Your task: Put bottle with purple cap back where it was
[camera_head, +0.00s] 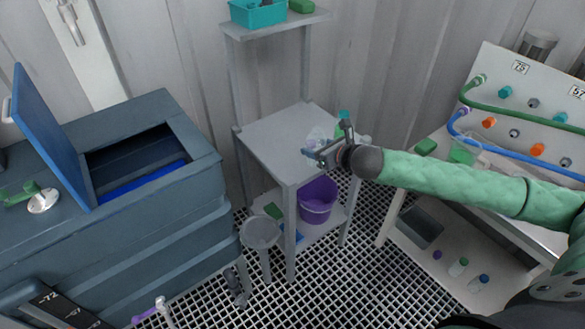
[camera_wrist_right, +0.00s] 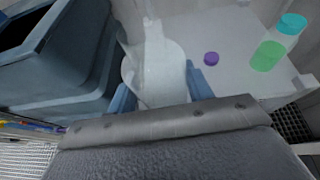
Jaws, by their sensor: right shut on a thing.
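My right gripper (camera_head: 312,153) is at the top of the small grey table (camera_head: 275,135). In the right wrist view its blue fingers (camera_wrist_right: 163,90) are shut on a whitish, translucent bottle-like vessel (camera_wrist_right: 160,60) with a narrow neck. The vessel shows faintly in the head view (camera_head: 318,134). No cap shows on it. A small purple cap (camera_wrist_right: 211,58) shows on the pale tabletop just right of the fingers; I cannot tell whether a bottle is under it. My left gripper is not in view.
A teal-capped bottle with green contents (camera_wrist_right: 272,50) stands near the tabletop edge. A purple bucket (camera_head: 316,203) sits on the shelf below. Small capped bottles (camera_head: 458,267) stand low at the right. An open blue chest (camera_head: 130,220) is at left.

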